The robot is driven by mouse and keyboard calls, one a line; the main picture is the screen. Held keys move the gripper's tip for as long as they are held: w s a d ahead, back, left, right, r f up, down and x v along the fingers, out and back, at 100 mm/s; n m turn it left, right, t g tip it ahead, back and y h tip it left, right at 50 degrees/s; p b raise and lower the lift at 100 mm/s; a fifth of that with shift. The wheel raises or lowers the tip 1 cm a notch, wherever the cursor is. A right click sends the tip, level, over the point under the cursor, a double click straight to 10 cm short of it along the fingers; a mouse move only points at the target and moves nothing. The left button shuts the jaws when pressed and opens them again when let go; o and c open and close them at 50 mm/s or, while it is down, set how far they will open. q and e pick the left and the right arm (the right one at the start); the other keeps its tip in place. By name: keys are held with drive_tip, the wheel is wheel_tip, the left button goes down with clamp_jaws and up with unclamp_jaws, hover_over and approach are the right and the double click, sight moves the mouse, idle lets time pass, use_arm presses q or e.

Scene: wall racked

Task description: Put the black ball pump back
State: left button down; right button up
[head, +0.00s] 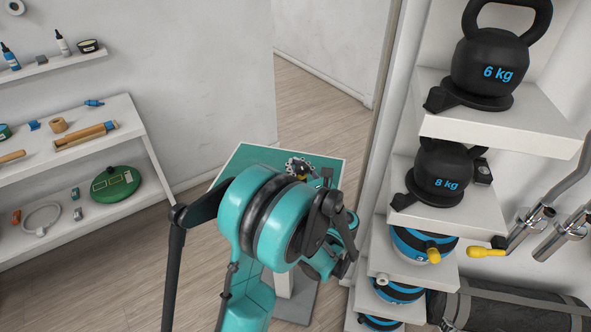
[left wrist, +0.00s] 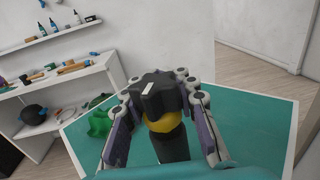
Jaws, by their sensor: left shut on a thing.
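The black ball pump (left wrist: 158,92) has a dark, lobed top with a small white mark, a yellow collar and a black body below. My left gripper (left wrist: 160,104) is shut on it, with fingers on both sides, above the green table top (left wrist: 265,118). I cannot tell whether the pump's lower end touches the table. In the head view my left arm hides most of the gripper and pump; only a bit of the gripper (head: 302,168) shows over the green table (head: 258,156). My right gripper is in neither view.
A green object (left wrist: 100,122) lies at the table's left in the wrist view. White shelves (head: 135,128) with tools are on the left. A rack at right holds a 6 kg kettlebell (head: 487,68), an 8 kg kettlebell (head: 440,172) and blue-black balls (head: 405,242) close to my arm.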

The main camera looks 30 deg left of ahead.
use_arm(q)
drive_tip(key=shift+f, duration=0.2)
drive_tip(key=c, duration=1.2)
unclamp_jaws()
drive_tip(key=shift+r, duration=0.1)
